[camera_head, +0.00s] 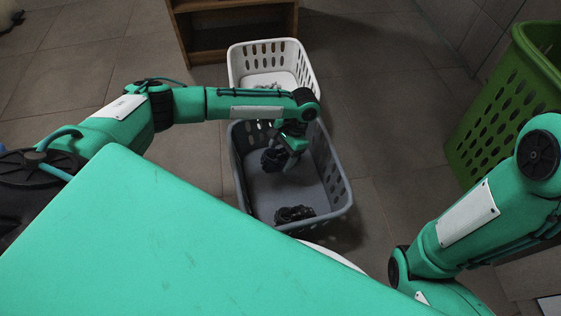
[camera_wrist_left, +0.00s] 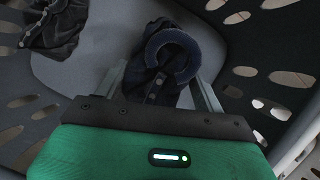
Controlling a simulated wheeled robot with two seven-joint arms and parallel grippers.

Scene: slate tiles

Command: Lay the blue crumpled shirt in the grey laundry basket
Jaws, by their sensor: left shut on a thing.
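The grey laundry basket (camera_head: 345,196) stands on the floor in the middle of the head view. My left gripper (camera_head: 281,158) reaches down inside it. It is shut on the blue crumpled shirt (camera_head: 270,163), a dark blue bundle within the basket walls. In the left wrist view the shirt (camera_wrist_left: 168,60) sits between the two fingers of the left gripper (camera_wrist_left: 161,88), with a rounded fold on top. I cannot tell whether the shirt touches the basket floor. My right arm shows at the right, but its gripper is out of view.
Another dark crumpled garment (camera_head: 294,214) lies at the near end of the grey basket; it also shows in the left wrist view (camera_wrist_left: 52,30). A white basket (camera_head: 308,65) with light cloth stands behind. A green basket (camera_head: 493,105) stands right, a wooden shelf (camera_head: 235,6) at the back.

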